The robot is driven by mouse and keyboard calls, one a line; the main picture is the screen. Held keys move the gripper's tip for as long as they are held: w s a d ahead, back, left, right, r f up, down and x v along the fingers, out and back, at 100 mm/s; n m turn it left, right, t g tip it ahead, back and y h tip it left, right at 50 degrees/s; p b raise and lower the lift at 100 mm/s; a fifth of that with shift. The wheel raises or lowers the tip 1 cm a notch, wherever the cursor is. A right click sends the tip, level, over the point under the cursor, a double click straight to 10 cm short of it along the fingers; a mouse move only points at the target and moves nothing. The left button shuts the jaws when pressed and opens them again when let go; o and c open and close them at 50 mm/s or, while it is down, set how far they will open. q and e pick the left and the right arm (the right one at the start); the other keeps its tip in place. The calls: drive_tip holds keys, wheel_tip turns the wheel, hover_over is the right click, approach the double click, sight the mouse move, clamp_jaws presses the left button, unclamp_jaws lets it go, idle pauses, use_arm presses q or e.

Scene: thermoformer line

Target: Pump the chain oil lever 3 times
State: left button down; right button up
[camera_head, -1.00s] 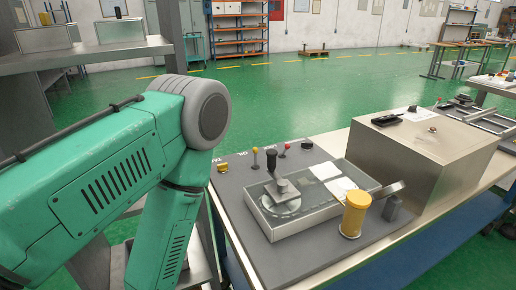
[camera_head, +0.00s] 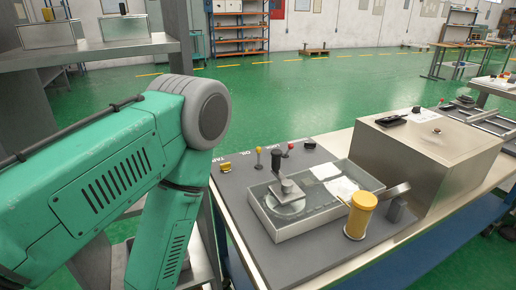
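Small levers stand along the back edge of a dark grey panel (camera_head: 240,195) on the bench to the right of my arm. The levers look upright. My green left arm fills the left side with its elbow up; its gripper is out of the picture. My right arm and gripper are not in view. Nothing of mine visibly touches a lever.
A clear-walled tray (camera_head: 308,228) with a block and round plate stands just in front of the levers. A yellow cylinder (camera_head: 361,214) stands at its right front corner. A large metal box (camera_head: 430,155) fills the bench's right. A grey shelf (camera_head: 95,50) stands behind my arm.

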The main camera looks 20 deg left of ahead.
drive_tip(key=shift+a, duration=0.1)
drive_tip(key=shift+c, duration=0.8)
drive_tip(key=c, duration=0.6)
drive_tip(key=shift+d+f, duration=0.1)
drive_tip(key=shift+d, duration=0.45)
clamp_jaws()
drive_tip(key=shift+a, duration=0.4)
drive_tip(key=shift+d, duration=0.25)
